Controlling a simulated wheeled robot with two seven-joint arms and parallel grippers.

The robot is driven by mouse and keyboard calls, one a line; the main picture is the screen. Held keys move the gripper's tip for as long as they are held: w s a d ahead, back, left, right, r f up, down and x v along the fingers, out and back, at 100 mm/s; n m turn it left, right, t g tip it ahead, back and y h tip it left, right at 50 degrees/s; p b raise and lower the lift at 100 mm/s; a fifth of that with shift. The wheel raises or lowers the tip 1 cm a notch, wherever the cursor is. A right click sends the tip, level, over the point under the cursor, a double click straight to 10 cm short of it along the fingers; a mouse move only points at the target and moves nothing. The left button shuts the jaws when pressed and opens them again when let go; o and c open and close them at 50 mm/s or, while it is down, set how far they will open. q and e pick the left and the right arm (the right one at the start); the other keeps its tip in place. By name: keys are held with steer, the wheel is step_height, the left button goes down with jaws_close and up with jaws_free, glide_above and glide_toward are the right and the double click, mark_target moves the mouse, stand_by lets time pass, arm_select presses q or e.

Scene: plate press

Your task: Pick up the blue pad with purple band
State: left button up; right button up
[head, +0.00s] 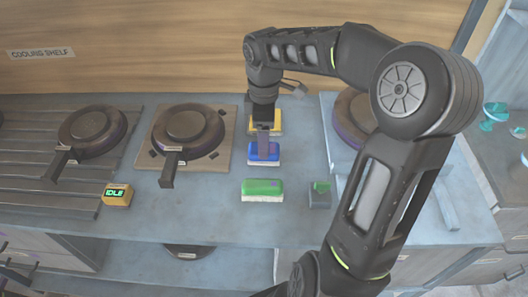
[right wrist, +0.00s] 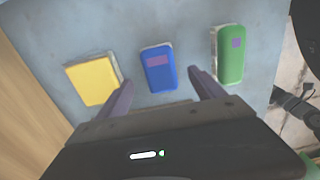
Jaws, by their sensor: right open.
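My right gripper (head: 263,153) points down over the pad. Its fingers (right wrist: 161,84) are open, one to each side of the pad, with nothing between them that I can see held. Whether they touch the pad cannot be told. My left gripper is not in view.
A yellow pad (head: 270,121) lies behind the blue pad and a green pad (head: 262,187) in front. A small block with a green top (head: 319,194) sits right of it. Round dark presses (head: 187,131) with handles and a yellow IDLE box (head: 117,195) stand left.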

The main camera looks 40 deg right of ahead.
step_height(320, 180, down, 5)
steer(key=shift+f, duration=0.1)
stand_by(0.7)
steer(key=c, duration=1.5)
steer(key=shift+o, duration=0.2)
steer(key=shift+r, duration=0.2)
step_height(320, 180, up, 10)
steer(key=shift+f, duration=0.1)
